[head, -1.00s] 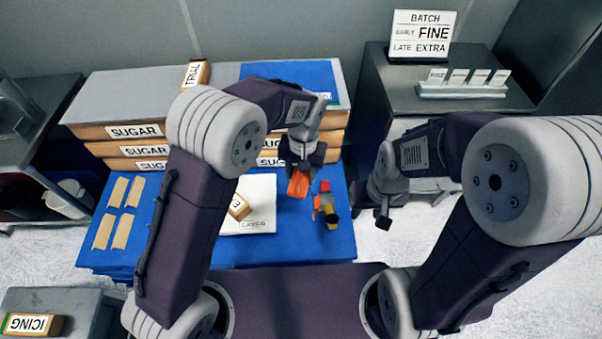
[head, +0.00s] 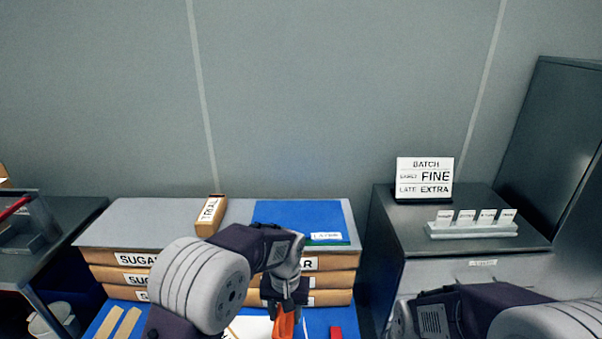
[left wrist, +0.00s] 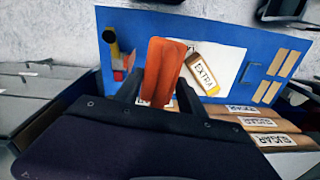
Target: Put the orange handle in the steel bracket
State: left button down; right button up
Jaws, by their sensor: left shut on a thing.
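The orange handle (left wrist: 163,68) is held between the fingers of my left gripper (left wrist: 158,92) in the left wrist view, sticking out past them above the blue work surface. In the head view, the handle (head: 284,325) hangs below my left gripper (head: 284,302) at the bottom edge, in front of the sugar boxes. Its lower part is cut off there.
An EXTRA packet (left wrist: 205,72) lies near the white sheet (left wrist: 225,60), with a yellow-and-black item (left wrist: 112,48) nearby. Stacked sugar boxes (head: 125,277) stand behind, with a TRIAL box (head: 210,215) on top. A BATCH sign (head: 424,178) and card rack (head: 472,230) occupy the right cabinet.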

pick_arm(q)
jog(key=s+a+f, duration=0.1)
jog(key=s+a, duration=0.2)
jog(key=a, duration=0.4)
jog(key=s+a+f+n, duration=0.1)
jog(key=s+a+f, duration=0.1)
jog(key=a, duration=0.6)
jog(key=shift+s, duration=0.9)
jog(key=shift+s+n, duration=0.1)
jog(key=shift+n, duration=0.2)
